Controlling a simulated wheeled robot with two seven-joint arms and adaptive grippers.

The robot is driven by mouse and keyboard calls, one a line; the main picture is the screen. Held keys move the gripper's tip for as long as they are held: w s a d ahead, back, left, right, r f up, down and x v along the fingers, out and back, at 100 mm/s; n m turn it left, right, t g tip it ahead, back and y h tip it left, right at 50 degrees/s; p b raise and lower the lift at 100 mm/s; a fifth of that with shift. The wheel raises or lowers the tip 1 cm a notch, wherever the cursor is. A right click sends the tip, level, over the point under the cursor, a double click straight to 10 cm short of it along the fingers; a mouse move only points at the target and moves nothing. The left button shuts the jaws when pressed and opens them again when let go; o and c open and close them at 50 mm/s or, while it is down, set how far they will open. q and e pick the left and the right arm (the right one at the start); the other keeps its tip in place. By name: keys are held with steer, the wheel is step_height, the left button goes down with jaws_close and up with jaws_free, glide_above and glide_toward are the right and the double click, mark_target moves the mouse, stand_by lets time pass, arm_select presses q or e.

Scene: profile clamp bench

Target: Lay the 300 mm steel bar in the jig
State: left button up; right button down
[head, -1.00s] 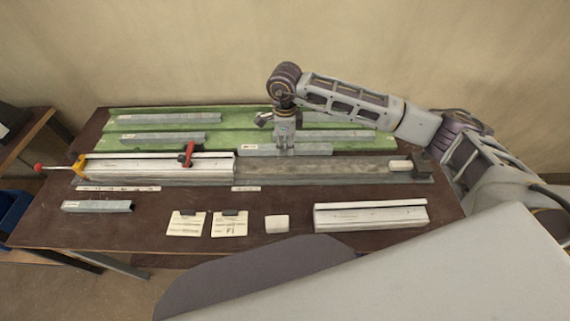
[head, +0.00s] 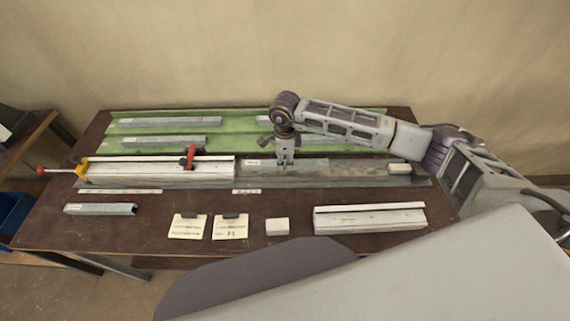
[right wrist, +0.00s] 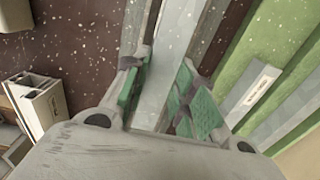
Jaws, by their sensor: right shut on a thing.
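My right gripper (head: 285,165) is shut on a grey steel bar (right wrist: 178,45), which lies between its green-padded fingers in the right wrist view. In the head view the gripper points down over the middle of the long grey jig (head: 350,172). The held bar lines up along the jig, right of a silvery profile (head: 150,168) in it. I cannot tell whether the bar touches the jig floor. A red clamp (head: 190,156) stands on that profile, and a yellow toggle clamp (head: 81,169) with a red knob sits at the left end. My left gripper is not in view.
Behind the jig, a green rack (head: 235,135) carries several grey bars (head: 170,122). In front lie a short bar (head: 100,209), two cards (head: 188,227), a white block (head: 277,226) and a light profile (head: 370,218). A pale block (head: 399,168) sits at the jig's right end.

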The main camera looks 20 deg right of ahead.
mark_target(285, 163)
steer(key=shift+f, duration=1.2)
steer(key=shift+f, duration=0.3)
steer(key=c, duration=1.2)
jaws_free()
steer(key=shift+o, duration=0.2)
steer(key=shift+r, duration=0.1)
steer(key=shift+r, duration=0.3)
step_height(285, 163, up, 12)
steer(key=b, duration=0.1)
steer(key=shift+f, duration=0.15)
